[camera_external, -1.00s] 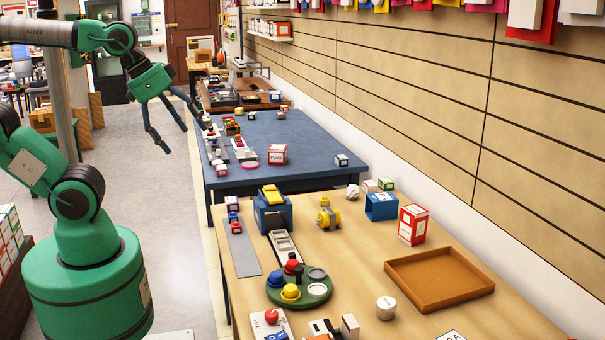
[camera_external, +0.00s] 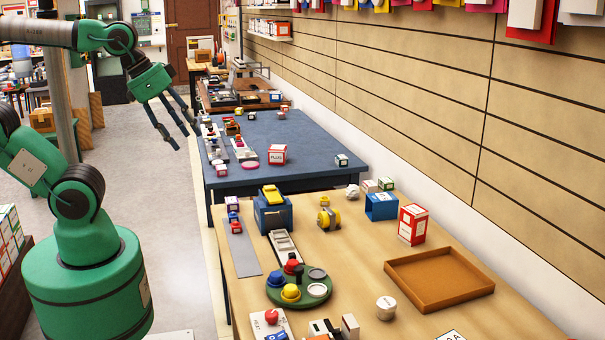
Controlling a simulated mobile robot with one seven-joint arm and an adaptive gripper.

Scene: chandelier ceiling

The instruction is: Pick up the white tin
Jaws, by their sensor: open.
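A small white round tin (camera_external: 386,307) with dark marking on its lid stands upright on the near wooden table (camera_external: 350,265), left of and in front of the brown tray (camera_external: 440,279). My gripper (camera_external: 184,141) is open and empty, its fingers spread and pointing down to the right. It hangs high at the left, beside the left edge of the blue table in the picture, far from the tin.
A green round tray (camera_external: 318,294) with coloured pieces stands left of the tin. A red-and-white box (camera_external: 413,224), a blue open box (camera_external: 381,206) and a yellow tape dispenser (camera_external: 328,218) stand farther back. The slatted wall (camera_external: 400,90) bounds the right side. Bare tabletop surrounds the tin.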

